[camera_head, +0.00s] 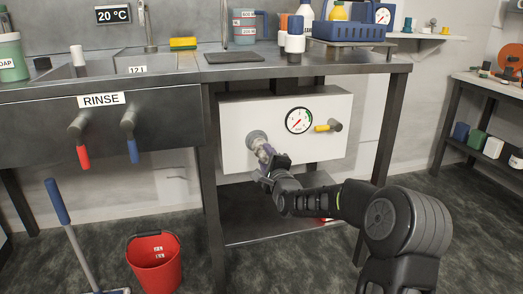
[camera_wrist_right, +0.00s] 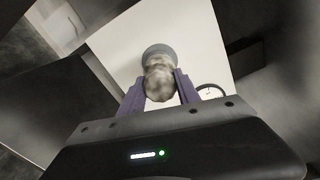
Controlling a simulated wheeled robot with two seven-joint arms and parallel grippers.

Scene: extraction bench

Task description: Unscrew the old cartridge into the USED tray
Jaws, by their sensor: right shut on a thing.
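The old cartridge (camera_head: 263,151) is a cloudy, greyish cylinder at the round grey socket (camera_head: 255,139) on the white panel (camera_head: 235,110) under the bench. In the right wrist view the cartridge (camera_wrist_right: 159,82) points out of the grey collar (camera_wrist_right: 158,51), with no clear gap between them. My right gripper (camera_head: 268,162) is shut on the cartridge, with purple fingers on both sides of it; they also show in the wrist view (camera_wrist_right: 160,92). I cannot make out a tray labelled USED. My left gripper is out of view.
A gauge (camera_head: 299,121) and a yellow-handled valve (camera_head: 327,127) are right of the socket. The bench top (camera_head: 235,72) is above. A red bucket (camera_head: 153,270) stands on the floor at left. The lower shelf (camera_head: 245,228) holds a small red thing, mostly hidden by my arm.

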